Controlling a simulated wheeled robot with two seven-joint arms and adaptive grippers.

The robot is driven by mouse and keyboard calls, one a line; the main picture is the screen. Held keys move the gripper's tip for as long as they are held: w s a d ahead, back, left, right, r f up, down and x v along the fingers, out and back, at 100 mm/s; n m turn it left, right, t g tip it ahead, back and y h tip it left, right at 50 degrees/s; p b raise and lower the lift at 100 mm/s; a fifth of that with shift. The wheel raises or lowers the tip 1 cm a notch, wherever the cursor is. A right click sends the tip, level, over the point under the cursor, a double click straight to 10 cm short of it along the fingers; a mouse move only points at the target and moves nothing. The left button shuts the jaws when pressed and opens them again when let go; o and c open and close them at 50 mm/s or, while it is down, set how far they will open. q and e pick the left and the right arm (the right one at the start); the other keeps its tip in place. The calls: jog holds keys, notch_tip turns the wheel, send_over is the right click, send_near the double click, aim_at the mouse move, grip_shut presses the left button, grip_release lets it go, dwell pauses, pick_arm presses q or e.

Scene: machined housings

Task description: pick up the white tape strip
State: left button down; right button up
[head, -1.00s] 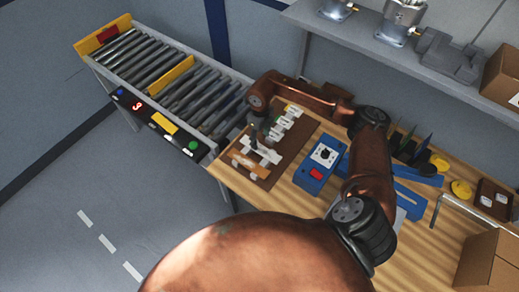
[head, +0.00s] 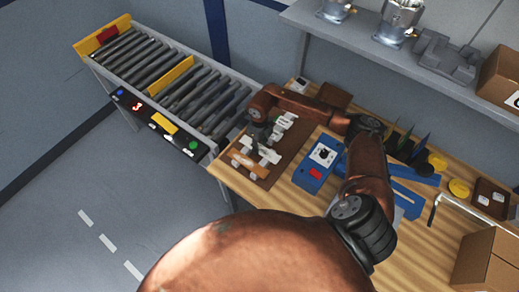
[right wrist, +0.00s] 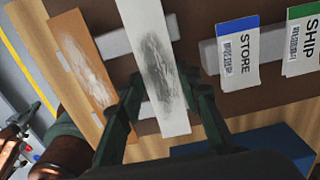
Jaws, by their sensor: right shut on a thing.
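The white tape strip (right wrist: 152,45), with a dark grey smudge along its middle, lies between the two fingers of my right gripper (right wrist: 162,104) in the right wrist view. The gripper is shut on it, with one finger along each long edge. In the head view the right gripper (head: 256,136) is over the brown board (head: 258,178), and I cannot make out the strip's edges there. My left gripper does not show in the head view.
A tan strip (right wrist: 82,75) lies left of the white strip. White STORE (right wrist: 238,58) and SHIP (right wrist: 302,45) labels are to the right. The roller conveyor (head: 178,80) is to the left.

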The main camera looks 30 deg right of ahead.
jog(key=shift+c, duration=1.1)
jog(key=shift+r, duration=0.1)
